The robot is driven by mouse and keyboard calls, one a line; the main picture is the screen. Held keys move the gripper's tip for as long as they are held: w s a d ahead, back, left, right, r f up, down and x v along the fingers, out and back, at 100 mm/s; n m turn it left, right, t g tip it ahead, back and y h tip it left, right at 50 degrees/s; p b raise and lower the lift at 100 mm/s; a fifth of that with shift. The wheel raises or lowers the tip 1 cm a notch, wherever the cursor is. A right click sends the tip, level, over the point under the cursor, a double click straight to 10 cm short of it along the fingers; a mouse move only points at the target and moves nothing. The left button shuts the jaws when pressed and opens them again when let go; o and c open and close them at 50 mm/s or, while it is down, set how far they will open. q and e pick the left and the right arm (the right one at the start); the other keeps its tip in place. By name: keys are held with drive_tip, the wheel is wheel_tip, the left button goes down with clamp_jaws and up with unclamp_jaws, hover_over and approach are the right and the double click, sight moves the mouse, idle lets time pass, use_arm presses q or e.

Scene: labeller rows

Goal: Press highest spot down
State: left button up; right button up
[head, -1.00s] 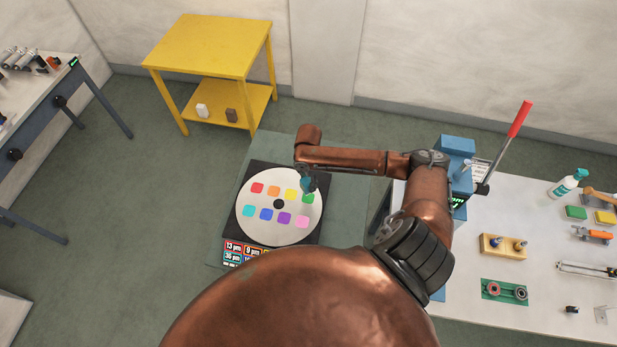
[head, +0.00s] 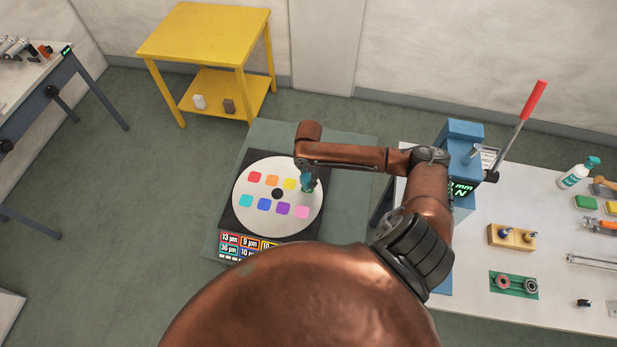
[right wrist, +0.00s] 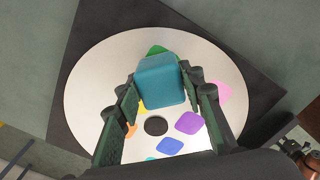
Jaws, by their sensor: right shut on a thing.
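A round pale disc (head: 262,226) with a dark centre hole lies on a dark square plate. It bears coloured spots in two rows: red (head: 254,177), orange (head: 272,180), yellow (head: 290,184), and teal (head: 246,201), blue (head: 264,204), purple (head: 283,208), pink (head: 302,212). My right gripper (head: 308,186) is shut on a teal block (right wrist: 162,80). The block is over or beside the green spot (right wrist: 156,49), which it mostly covers in the right wrist view. I cannot tell if they touch. My left gripper is not in view.
A label card (head: 232,240) with micrometre values sits at the plate's front; my arm hides its right part. A blue press (head: 462,150) with a red-tipped lever (head: 534,100) and a white bench (head: 470,325) stand right. A yellow table (head: 205,32) stands behind.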

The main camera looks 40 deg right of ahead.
drive_tip(key=shift+f, duration=0.55)
idle(1.4)
drive_tip(key=shift+r, duration=0.1)
wheel_tip(320, 180, up, 5)
drive_tip(key=p, duration=0.5)
drive_tip(key=shift+r+p, duration=0.8)
drive_tip(key=shift+r, duration=0.2)
drive_tip(key=shift+w+a+f, duration=0.1)
drive_tip(key=shift+w+a+b, duration=0.1)
drive_tip(key=shift+a+b, duration=0.15)
drive_tip(key=shift+b, duration=0.2)
drive_tip(key=s+a+m+b, duration=0.2)
drive_tip(key=a+m+b, duration=0.6)
drive_tip(key=b, duration=0.3)
drive_tip(key=s+a+f+m+b, duration=0.1)
drive_tip(key=s+a+m+b, duration=0.1)
drive_tip(key=a+m+b, duration=0.6)
drive_tip(key=a+b, duration=0.1)
drive_tip(key=b, duration=0.3)
drive_tip(key=shift+a+m, duration=0.3)
drive_tip(key=shift+m, duration=0.1)
